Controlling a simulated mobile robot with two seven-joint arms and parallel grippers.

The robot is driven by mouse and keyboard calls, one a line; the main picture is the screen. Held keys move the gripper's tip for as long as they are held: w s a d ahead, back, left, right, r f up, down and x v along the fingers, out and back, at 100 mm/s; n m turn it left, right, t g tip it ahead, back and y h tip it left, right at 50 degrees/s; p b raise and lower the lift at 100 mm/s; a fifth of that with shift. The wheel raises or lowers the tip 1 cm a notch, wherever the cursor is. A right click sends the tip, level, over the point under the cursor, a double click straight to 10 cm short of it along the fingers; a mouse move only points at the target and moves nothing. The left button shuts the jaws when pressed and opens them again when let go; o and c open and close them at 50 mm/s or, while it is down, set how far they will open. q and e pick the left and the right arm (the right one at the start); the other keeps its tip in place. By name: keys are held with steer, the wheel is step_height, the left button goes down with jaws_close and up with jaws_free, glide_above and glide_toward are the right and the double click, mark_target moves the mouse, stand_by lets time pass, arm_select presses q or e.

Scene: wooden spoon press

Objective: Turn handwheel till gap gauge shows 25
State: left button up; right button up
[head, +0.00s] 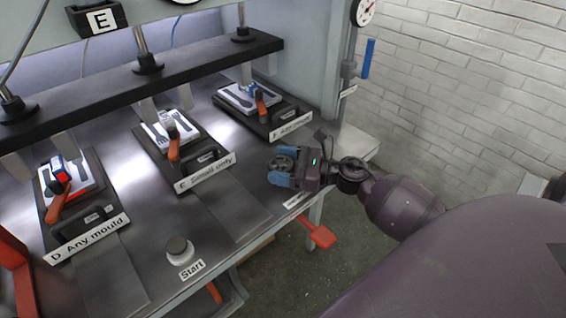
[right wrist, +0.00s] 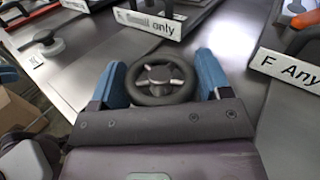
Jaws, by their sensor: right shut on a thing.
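The black handwheel (head: 281,162) is at the right front of the steel press table. It has a dark rim and a silver spoked hub. In the right wrist view the handwheel (right wrist: 160,94) sits between my blue fingers. My right gripper (head: 284,167) is shut on the rim, with one finger on each side. A round white dial (head: 366,11) with a red mark shows at the top right, cut by the frame edge. Its numbers are too small to read, and I cannot tell whether it is the gap gauge. My left gripper is out of view.
Mould stations D (head: 117,233), E (head: 206,172) and F (head: 291,124) stand on the table with orange-handled tools. A Start button (head: 180,250) is at the front. A red pedal-like lever (head: 321,236) is below the table edge. A brick wall (head: 480,90) stands at right.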

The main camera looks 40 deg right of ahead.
steer(key=m+t+h+p, duration=0.2)
steer(key=h, duration=0.1)
steer(key=shift+a+r, duration=0.1)
steer(key=shift+r, duration=0.3)
steer(key=m+t+h+p, duration=0.1)
steer(key=m+h+p, duration=0.2)
steer(key=h, duration=0.1)
steer(key=shift+t, duration=0.3)
steer(key=m+h+p, duration=0.2)
steer(key=h, duration=0.1)
steer(key=shift+f+t, duration=0.2)
steer(key=shift+t, duration=0.1)
arm_select(q)
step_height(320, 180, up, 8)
steer(key=p, duration=0.1)
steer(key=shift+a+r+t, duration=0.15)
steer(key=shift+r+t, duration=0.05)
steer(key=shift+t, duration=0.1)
arm_select(e)
steer(key=shift+f+m+h, duration=0.15)
steer(key=shift+m+h, duration=0.65)
steer(key=shift+h, duration=0.5)
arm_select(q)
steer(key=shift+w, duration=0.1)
arm_select(e)
steer(key=o, duration=0.6)
steer(key=shift+o, duration=0.4)
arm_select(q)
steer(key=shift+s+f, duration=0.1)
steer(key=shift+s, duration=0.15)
